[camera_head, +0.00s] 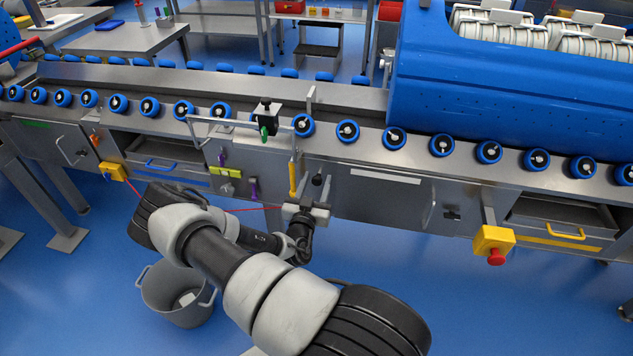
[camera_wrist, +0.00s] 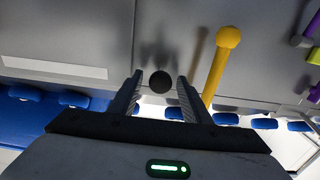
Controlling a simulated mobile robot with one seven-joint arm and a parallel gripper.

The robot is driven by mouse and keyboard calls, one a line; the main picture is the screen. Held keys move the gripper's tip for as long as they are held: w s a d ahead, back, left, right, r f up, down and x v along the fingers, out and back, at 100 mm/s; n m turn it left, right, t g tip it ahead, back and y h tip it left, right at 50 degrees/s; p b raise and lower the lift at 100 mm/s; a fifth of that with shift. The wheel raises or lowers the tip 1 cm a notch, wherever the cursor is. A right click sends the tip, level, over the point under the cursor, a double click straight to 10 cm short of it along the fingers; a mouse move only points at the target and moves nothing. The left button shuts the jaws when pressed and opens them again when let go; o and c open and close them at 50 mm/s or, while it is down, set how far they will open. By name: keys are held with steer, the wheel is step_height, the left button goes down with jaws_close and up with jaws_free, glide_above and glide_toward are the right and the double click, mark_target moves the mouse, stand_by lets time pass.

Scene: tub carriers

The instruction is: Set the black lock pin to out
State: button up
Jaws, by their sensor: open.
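The black lock pin shows as a round dark knob (camera_wrist: 160,83) in the wrist view, end-on against the grey panel. In the head view its dark tip (camera_head: 317,179) shows on the front of the machine, just right of a yellow lever (camera_head: 292,178). My gripper (camera_head: 311,197) is open in front of the panel. In the wrist view my gripper (camera_wrist: 160,76) has one finger on each side of the knob, with a gap on both sides. How far the pin stands out of the panel cannot be told.
The yellow lever (camera_wrist: 218,65) stands close to the right finger in the wrist view. A conveyor with blue rollers (camera_head: 347,131) runs above the panel. A yellow box with a red button (camera_head: 494,244) is at the right. A grey bucket (camera_head: 178,292) stands on the floor.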

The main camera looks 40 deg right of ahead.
steer(key=p+v, duration=0.2)
steer(key=v, duration=1.5)
steer(key=shift+s, duration=0.1)
